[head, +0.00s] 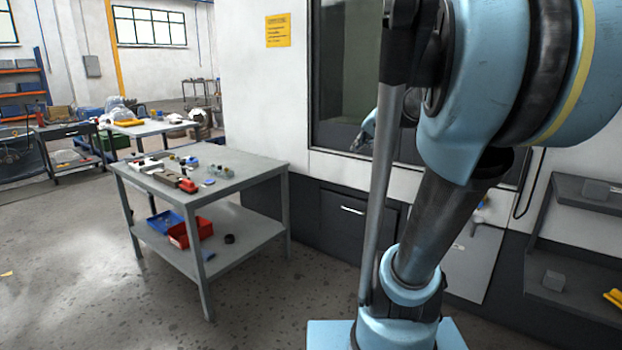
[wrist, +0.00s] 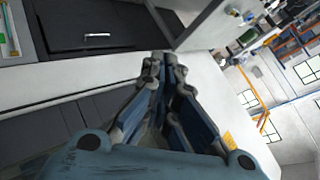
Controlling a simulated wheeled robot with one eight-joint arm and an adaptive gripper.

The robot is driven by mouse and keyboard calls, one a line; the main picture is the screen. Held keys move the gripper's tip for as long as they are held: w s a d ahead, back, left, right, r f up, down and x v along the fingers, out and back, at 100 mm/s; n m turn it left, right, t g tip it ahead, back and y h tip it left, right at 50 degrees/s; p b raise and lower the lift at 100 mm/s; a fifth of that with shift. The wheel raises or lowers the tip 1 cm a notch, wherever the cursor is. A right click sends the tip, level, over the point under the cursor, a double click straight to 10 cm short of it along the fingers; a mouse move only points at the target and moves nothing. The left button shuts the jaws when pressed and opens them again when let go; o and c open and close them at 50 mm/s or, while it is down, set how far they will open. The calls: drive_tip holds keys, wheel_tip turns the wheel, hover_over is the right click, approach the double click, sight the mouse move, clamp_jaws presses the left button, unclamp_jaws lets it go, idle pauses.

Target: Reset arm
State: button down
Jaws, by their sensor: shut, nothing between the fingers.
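My gripper (wrist: 161,60) fills the lower middle of the wrist view, its blue and dark fingers drawn together at the tips with nothing between them. In the head view my gripper (head: 358,145) shows in part behind my arm, raised in front of the dark window of a large white machine. The rest of it is hidden by my arm links. My light-blue and black arm covers the right half of the head view, bent and raised. No valve can be made out clearly in either view.
A grey two-level table (head: 240,165) with small parts on top stands left of my arm. A blue bin (head: 165,222) and a red bin (head: 190,232) sit on its lower shelf. A dark shelf unit (head: 580,245) is at the right.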

drive_tip(key=s+d+f+n+g+h, duration=0.1)
drive_tip(key=s+f+n+g+h, duration=0.1)
drive_tip(key=s+f, duration=1)
drive_tip(key=s+d+f+n+g+h, duration=0.2)
drive_tip(key=s+f+n+g, duration=0.1)
drive_tip(key=s+f, duration=0.9)
drive_tip(key=shift+s+d+g+h, duration=0.15)
drive_tip(key=shift+s+g+h, duration=0.15)
drive_tip(key=shift+s+g, duration=0.75)
drive_tip(key=shift+s, duration=0.1)
